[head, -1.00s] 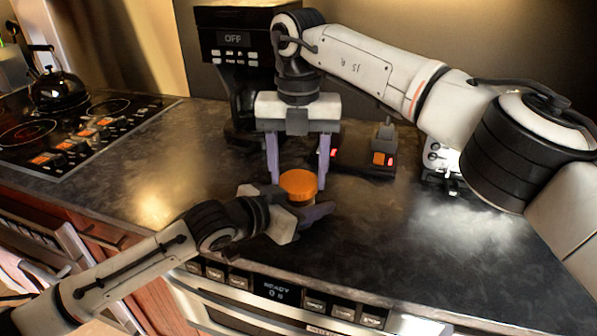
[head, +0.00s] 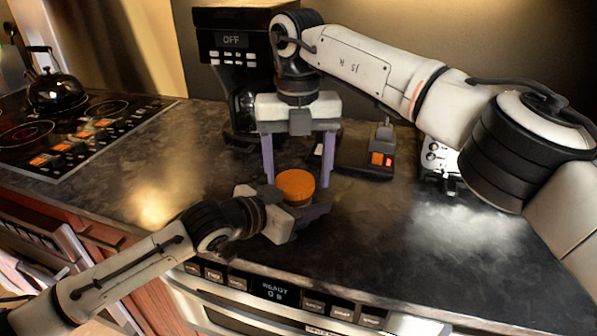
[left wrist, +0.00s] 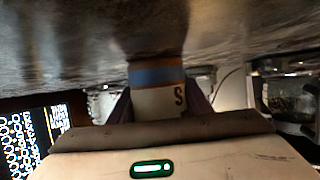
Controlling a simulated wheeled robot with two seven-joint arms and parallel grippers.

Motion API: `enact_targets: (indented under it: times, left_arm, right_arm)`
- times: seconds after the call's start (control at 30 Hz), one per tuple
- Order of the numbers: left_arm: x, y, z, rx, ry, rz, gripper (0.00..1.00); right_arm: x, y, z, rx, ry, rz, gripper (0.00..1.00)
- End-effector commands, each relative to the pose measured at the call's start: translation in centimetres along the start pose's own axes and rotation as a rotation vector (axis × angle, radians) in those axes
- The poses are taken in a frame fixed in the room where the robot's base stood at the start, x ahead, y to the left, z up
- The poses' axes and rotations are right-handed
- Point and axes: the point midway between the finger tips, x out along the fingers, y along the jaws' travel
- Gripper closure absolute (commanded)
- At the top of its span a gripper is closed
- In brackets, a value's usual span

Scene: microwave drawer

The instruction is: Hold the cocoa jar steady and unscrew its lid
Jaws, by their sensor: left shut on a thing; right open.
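The cocoa jar has an orange lid (head: 295,186), seen from above in the head view. The lid sits on the jar, whose body is mostly hidden there by my left gripper (head: 300,215). In the left wrist view the jar body (left wrist: 157,88) shows a blue band and a pale label with a letter S. My left gripper is shut around the jar body, below the lid. My right gripper (head: 298,183) points down, open, with one purple finger on each side of the lid in the picture. A gap shows beside each finger; I cannot tell their exact depth relative to the lid.
A black coffee machine (head: 232,75) stands behind my right gripper. A dark device with a lit red switch (head: 367,155) is to its right. A cooktop (head: 70,130) with a kettle (head: 57,90) is at left. The counter's right front is clear.

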Motion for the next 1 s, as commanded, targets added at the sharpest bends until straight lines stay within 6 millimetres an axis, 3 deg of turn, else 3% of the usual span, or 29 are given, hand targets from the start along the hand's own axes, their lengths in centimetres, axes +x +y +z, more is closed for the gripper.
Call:
enact_targets:
  times: [0.13, 0.4, 0.63, 1.0]
  left_arm:
    - [0.1, 0.7, -0.1, 0.002, 0.004, 0.013, 1.00]
    - [0.1, 0.6, 0.0, 0.000, 0.001, 0.010, 1.00]
    - [0.1, 0.4, 0.0, 0.001, 0.001, 0.007, 1.00]
    - [0.1, 0.3, 0.0, 0.001, 0.001, 0.006, 1.00]
  right_arm:
    - [-0.5, 0.8, -0.2, -0.013, 0.001, 0.014, 0.26]
    - [-4.0, 0.7, -0.1, -0.009, -0.002, 0.010, 0.26]
    - [-4.8, 0.4, -0.1, 0.038, 0.000, 0.008, 0.29]
    - [-7.4, 0.3, -0.1, 0.617, -0.001, 0.007, 0.29]
